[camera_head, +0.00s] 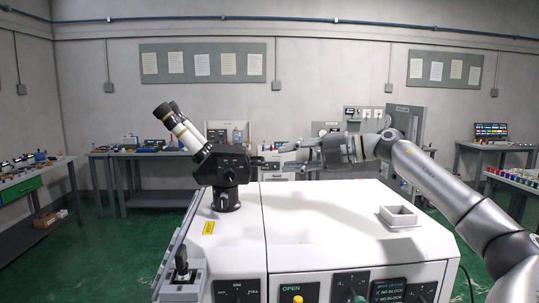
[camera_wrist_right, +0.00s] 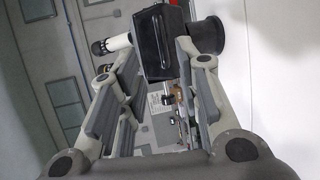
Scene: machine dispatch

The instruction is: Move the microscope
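The microscope (camera_head: 228,168) stands upright on the white machine top, left of its middle, with a black body, a round black base and white eyepiece tubes slanting up to the left. My right gripper (camera_head: 263,162) reaches in from the right, its fingertips close to the microscope's right side. In the right wrist view the fingers (camera_wrist_right: 158,52) are spread apart, with the black microscope body (camera_wrist_right: 163,45) at their tips. I cannot tell whether they touch it. My left gripper is not in view.
The white machine top (camera_head: 330,225) is mostly clear right of the microscope. A small square tray (camera_head: 399,216) sits at its right. Knobs and buttons line the front panel (camera_head: 345,288). A lever (camera_head: 181,264) stands at the front left. Workbenches stand along the walls.

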